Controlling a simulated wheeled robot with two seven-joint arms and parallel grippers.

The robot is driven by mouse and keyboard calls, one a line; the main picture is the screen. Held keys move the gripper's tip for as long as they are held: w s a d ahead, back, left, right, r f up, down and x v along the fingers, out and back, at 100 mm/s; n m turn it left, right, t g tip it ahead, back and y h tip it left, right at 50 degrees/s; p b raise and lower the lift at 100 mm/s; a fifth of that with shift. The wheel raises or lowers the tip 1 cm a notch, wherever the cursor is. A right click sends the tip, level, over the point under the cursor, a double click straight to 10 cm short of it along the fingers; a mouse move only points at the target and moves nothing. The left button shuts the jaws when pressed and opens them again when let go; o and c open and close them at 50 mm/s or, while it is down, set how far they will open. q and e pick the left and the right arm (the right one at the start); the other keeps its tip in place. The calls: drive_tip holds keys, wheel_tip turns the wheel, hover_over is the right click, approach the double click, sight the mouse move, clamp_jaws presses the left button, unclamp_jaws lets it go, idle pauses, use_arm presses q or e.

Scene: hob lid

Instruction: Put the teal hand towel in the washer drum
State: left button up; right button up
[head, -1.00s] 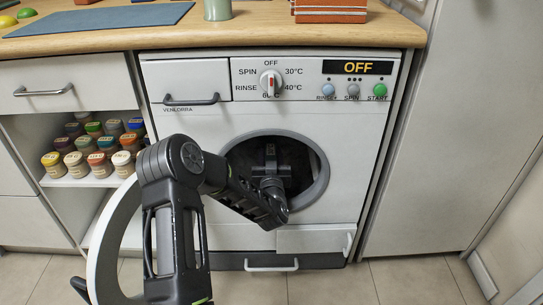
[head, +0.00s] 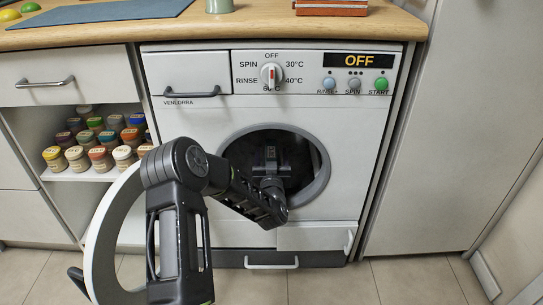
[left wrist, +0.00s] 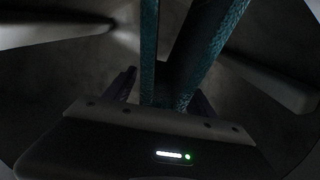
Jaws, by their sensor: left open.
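The white washer (head: 200,125) has its round drum opening (head: 318,190) uncovered, with a dark drum inside. My left arm reaches into this opening, and my left gripper (head: 270,160) is inside it. In the left wrist view, my left gripper (left wrist: 165,90) is open in the dark drum (left wrist: 60,80). The teal hand towel (left wrist: 148,50) shows there as two narrow hanging strips that run down between the fingers. Its lower part is hidden by the gripper body. The towel cannot be made out in the head view. My right gripper is not seen.
A pale ring, seemingly the open washer door (head: 98,240), stands left of the opening, partly behind my arm. A shelf of several jars (head: 100,158) is at the left. A wooden counter (head: 270,28) runs above. A tall pale panel (head: 440,140) stands at the right.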

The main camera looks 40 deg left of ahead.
use_arm(q)
drive_tip(key=shift+s+d+p, duration=0.3)
drive_tip(key=shift+s+d, duration=0.05)
drive_tip(key=shift+s, duration=0.1)
drive_tip(key=b+v, duration=0.1)
drive_tip(key=v, duration=0.3)
drive_tip(key=shift+s+d+f, duration=0.1)
drive_tip(key=shift+s+d, duration=0.05)
drive_tip(key=shift+d, duration=0.05)
drive_tip(key=shift+b+v, duration=0.65)
drive_tip(key=shift+v, duration=0.45)
